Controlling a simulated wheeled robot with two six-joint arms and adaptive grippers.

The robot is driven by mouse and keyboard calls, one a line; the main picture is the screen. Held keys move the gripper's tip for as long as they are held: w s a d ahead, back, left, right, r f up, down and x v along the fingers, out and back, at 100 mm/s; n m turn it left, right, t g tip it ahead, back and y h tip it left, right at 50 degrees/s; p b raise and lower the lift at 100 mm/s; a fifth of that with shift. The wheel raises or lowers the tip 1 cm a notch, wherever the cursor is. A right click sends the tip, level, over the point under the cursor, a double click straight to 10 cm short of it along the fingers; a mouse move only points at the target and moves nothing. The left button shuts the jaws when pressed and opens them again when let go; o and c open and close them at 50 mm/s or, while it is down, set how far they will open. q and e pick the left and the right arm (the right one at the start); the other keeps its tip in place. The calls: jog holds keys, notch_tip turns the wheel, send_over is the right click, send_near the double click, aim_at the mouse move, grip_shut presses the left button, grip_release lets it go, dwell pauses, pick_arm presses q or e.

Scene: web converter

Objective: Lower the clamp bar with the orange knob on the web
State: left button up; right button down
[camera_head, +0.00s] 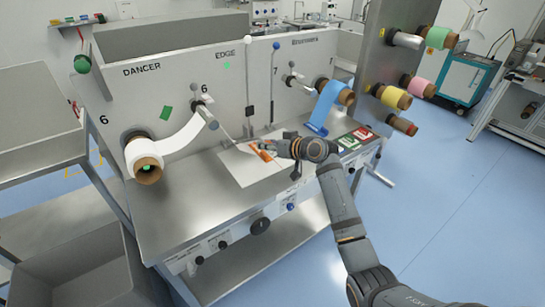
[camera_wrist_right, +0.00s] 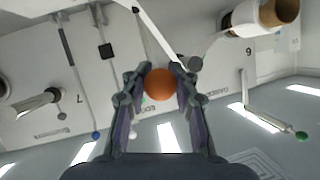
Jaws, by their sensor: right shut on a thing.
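My right gripper (camera_head: 268,147) reaches in from the right over the middle of the machine's table in the head view. In the wrist view its two fingers (camera_wrist_right: 160,82) are closed on both sides of the round orange knob (camera_wrist_right: 159,85). In the head view, orange shows beside the fingertips, just above a pale sheet on the table, but the clamp bar is too small and covered to make out. The white web (camera_head: 185,135) runs from its roll over a roller, then down towards the table. My left gripper is not in view.
A white roll (camera_head: 143,153) is at the left and a blue web (camera_head: 325,105) at the right of the upright panel (camera_head: 180,75). Green and red pads (camera_head: 360,137) lie on the table's right. Coloured rolls (camera_head: 395,97) stick out from a post. Blue floor is open at right.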

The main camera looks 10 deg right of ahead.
jog(key=w+r, duration=0.1)
jog(key=r, duration=0.1)
jog(key=w+a+r, duration=0.1)
jog(key=r, duration=0.1)
jog(key=w+r+p, duration=0.1)
jog(key=w+r, duration=0.1)
jog(key=shift+a, duration=0.15)
jog(key=c, duration=1.3)
grip_release()
jog(key=shift+o, duration=1.4)
jog(key=shift+s, duration=0.25)
jog(key=shift+f, duration=0.15)
jog(key=v, duration=1.2)
jog(key=shift+w, duration=0.1)
